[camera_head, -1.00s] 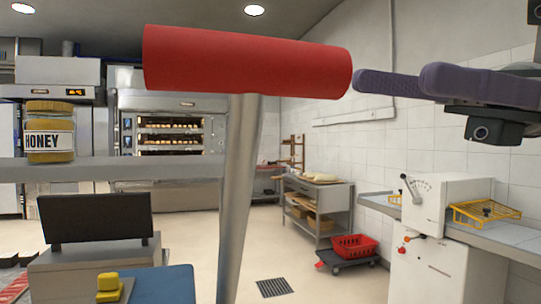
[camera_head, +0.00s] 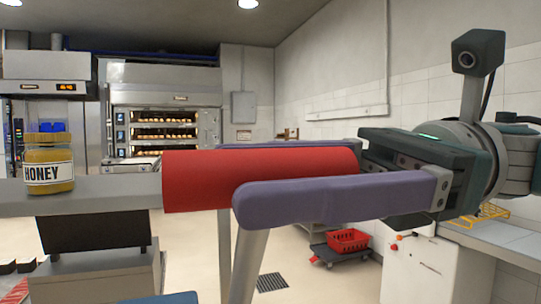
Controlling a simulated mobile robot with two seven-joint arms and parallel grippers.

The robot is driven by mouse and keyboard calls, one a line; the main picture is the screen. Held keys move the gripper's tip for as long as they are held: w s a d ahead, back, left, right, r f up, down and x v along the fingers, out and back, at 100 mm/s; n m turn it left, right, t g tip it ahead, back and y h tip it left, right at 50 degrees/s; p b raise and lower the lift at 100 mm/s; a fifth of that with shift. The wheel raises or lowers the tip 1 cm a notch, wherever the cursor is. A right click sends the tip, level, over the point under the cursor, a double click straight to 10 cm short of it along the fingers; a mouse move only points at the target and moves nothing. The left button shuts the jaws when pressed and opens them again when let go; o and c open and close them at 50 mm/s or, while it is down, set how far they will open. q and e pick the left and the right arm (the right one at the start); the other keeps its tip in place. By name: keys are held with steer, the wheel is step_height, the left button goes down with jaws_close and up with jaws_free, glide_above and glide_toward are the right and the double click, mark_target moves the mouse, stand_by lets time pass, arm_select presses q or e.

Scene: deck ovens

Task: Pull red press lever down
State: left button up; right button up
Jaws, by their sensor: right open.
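The red press lever handle (camera_head: 195,181) is a thick red cylinder lying crosswise in the middle of the head view. Its grey metal arm (camera_head: 246,268) runs down from it. My right gripper (camera_head: 268,172) comes in from the right and is open, with its two purple fingers on either side of the red handle. The near finger passes in front of the handle's lower right part. The far finger shows just above the handle's top edge. I cannot tell whether either finger touches it. My left gripper is not in view.
A honey jar (camera_head: 49,168) stands on a grey horizontal bar (camera_head: 110,192) at the left. A deck oven (camera_head: 165,98) with lit shelves is at the back.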

jaws_close()
stand_by(0.3)
stand_by(1.0)
